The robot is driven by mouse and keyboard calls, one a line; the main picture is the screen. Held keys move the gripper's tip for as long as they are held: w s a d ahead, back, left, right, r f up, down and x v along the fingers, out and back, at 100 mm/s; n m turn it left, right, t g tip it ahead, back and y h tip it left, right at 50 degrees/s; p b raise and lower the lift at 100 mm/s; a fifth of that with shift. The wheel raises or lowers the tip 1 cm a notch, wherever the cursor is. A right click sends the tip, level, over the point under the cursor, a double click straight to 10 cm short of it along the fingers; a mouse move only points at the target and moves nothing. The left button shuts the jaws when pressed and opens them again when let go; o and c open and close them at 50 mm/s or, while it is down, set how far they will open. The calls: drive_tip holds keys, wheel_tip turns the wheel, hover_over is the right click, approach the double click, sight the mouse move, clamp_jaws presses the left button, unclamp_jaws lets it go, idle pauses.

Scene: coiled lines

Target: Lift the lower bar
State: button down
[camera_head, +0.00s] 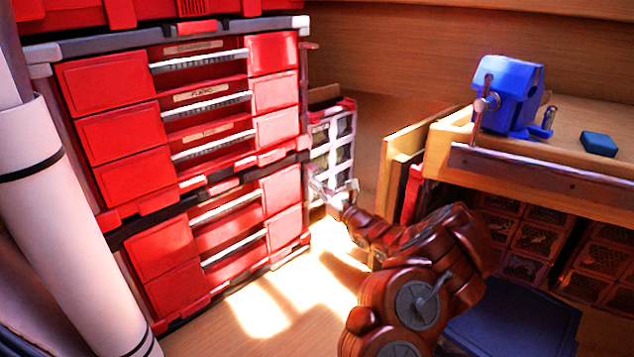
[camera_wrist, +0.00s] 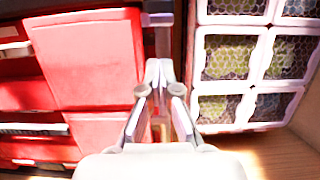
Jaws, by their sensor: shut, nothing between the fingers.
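My gripper (camera_head: 318,182) is at the lower right side of the red drawer cabinet (camera_head: 175,240), with its fingers toward the cabinet's right edge. In the wrist view the fingers (camera_wrist: 160,68) are closed together with nothing between them. They point into the narrow gap between the red cabinet front (camera_wrist: 88,60) and a white-framed organiser (camera_wrist: 250,60). A pale grey upright piece (camera_wrist: 161,18) shows just beyond the fingertips; I cannot tell whether they touch it. Several pale bars cross the cabinet front, the lowest one (camera_head: 235,247) in the lower unit. I cannot tell which is the task's bar.
The white-framed organiser (camera_head: 333,145) stands right of the cabinet. A wooden workbench (camera_head: 575,113) with a blue vise (camera_head: 508,95) and a small blue block (camera_head: 598,143) is at the right. A white roll (camera_head: 70,220) leans at the left. Sunlit floor (camera_head: 265,305) is clear.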

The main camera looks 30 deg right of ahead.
drive_tip(key=f+v, duration=0.1)
drive_tip(key=v, duration=0.9)
drive_tip(key=shift+p, duration=0.45)
drive_tip(key=shift+d, duration=0.1)
